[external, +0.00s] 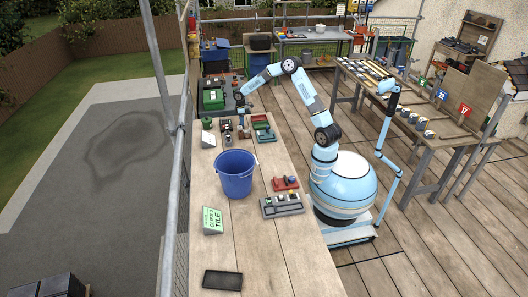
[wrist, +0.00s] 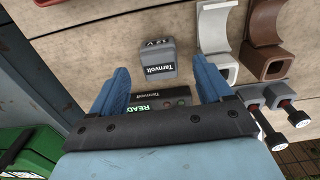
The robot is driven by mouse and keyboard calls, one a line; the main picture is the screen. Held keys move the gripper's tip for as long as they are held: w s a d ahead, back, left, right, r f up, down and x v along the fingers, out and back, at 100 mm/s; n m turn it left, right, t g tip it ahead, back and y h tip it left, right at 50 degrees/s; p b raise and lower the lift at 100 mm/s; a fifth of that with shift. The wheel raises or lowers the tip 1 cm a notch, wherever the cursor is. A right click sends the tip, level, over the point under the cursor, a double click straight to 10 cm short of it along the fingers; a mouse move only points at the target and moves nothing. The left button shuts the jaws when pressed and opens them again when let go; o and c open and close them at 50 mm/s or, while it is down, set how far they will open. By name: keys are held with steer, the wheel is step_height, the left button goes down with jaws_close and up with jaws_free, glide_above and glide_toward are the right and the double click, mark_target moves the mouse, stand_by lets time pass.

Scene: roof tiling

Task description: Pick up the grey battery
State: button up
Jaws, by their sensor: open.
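The grey battery (wrist: 157,60), a small block labelled "Tarnvolt", stands on the pale wooden bench in the wrist view, just beyond my fingertips. My gripper (wrist: 160,84) is open, its two blue fingers to the left and right of the battery's line, with nothing between the tips. A dark device marked "Tarnvolt" and "READY" (wrist: 150,104) shows between the fingers, partly hidden by the gripper body. In the external view my gripper (external: 241,108) is low over the far part of the bench; the battery is too small there to tell apart.
Grey (wrist: 215,42) and brown (wrist: 266,42) hooked pieces lie right of the battery. Black-knobbed clamps (wrist: 277,112) are at the right, a green case (wrist: 32,150) at lower left. A blue bucket (external: 236,174) stands mid-bench; a metal scaffold pole (external: 160,75) runs along the bench's left side.

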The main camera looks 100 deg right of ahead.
step_height(320, 180, down, 4)
steer(key=shift+w+f, duration=0.1)
steer(key=shift+f, duration=0.15)
steer(key=c, duration=1.2)
steer(key=shift+r, duration=0.1)
